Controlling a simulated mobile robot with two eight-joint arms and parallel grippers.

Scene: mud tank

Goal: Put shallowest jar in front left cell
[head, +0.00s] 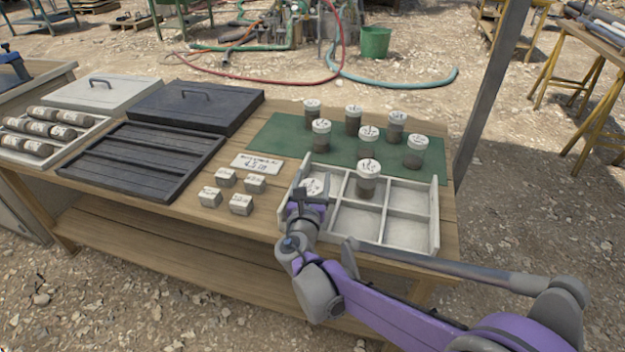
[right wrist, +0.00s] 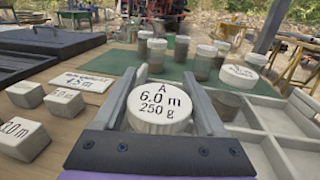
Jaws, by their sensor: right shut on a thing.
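My right gripper (head: 311,192) is shut on a white-lidded jar (head: 313,186) at the left side of the pale divided tray (head: 437,215). In the right wrist view the held jar's lid (right wrist: 160,107) reads "A 6.0 m 250 g", between the two fingers (right wrist: 162,110). The gripper hides much of the left cells, so I cannot tell whether the jar touches the tray floor. Another jar (head: 367,179) stands upright in the tray's back middle cell. Several lidded jars, one at the mat's right (head: 416,153), stand on the green mat (head: 275,137). My left gripper is not in view.
Several small labelled blocks (head: 240,204) and a written card (head: 257,163) lie left of the tray. Further left are a dark slatted tray (head: 140,165), a dark lidded box (head: 195,108) and a rack of lying cores (head: 45,130). The tray's right cells are empty.

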